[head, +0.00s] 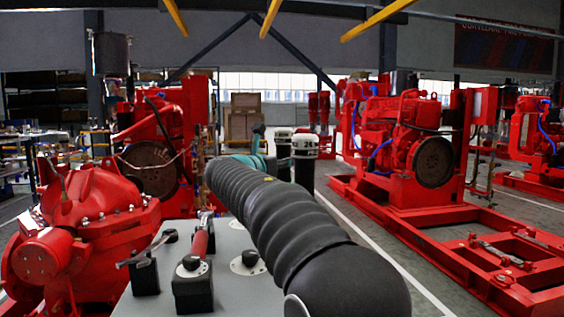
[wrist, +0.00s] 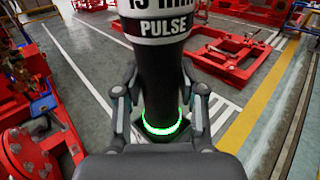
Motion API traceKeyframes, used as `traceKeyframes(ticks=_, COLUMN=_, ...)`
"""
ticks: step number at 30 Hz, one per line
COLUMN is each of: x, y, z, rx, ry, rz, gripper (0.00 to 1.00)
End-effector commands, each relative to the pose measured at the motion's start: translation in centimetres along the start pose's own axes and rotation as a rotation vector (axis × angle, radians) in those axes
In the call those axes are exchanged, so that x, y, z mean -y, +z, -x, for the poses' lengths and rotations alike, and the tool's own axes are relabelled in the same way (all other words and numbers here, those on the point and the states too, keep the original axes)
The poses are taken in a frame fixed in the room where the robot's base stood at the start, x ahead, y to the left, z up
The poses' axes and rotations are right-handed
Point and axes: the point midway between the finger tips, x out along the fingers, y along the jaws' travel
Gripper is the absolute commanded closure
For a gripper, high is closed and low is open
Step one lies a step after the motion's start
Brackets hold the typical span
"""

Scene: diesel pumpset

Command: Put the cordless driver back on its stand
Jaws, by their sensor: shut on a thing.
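The cordless driver (wrist: 160,80) is a black upright cylinder with a white band reading "PULSE" and a glowing green ring at its lower end. In the wrist view my gripper (wrist: 160,95) has a finger on each side of its black body and is shut on it. In the head view black cylinders with white bands (head: 303,146) stand out past my arm; I cannot tell which is the held driver. My arm hides the gripper there. I cannot clearly identify the stand; part of the bench is hidden behind my arm.
A grey bench top (head: 225,290) carries black blocks (head: 193,288), a red-handled tool (head: 200,240) and a round fitting (head: 248,262). A red pump (head: 90,215) stands at left. Red engine sets (head: 405,150) stand on a red frame (head: 430,225) at right.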

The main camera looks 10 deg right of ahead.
Motion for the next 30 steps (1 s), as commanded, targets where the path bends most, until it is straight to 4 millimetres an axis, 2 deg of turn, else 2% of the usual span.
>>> traceKeyframes(ticks=10, x=0.1, y=-0.4, z=0.0, rx=0.003, ry=0.000, rz=-0.001, gripper=1.00)
traceKeyframes(ticks=11, x=0.1, y=-0.4, z=0.0, rx=0.003, ry=0.000, rz=-0.001, gripper=0.58)
traceKeyframes(ticks=14, x=0.0, y=-0.4, z=0.0, rx=0.002, ry=0.000, rz=-0.001, gripper=0.33)
traceKeyframes(ticks=25, x=-0.1, y=-0.7, z=0.2, rx=-0.002, ry=0.001, rz=0.001, gripper=0.31)
traceKeyframes(ticks=30, x=-0.1, y=-0.5, z=2.1, rx=0.000, ry=0.003, rz=0.001, gripper=0.31)
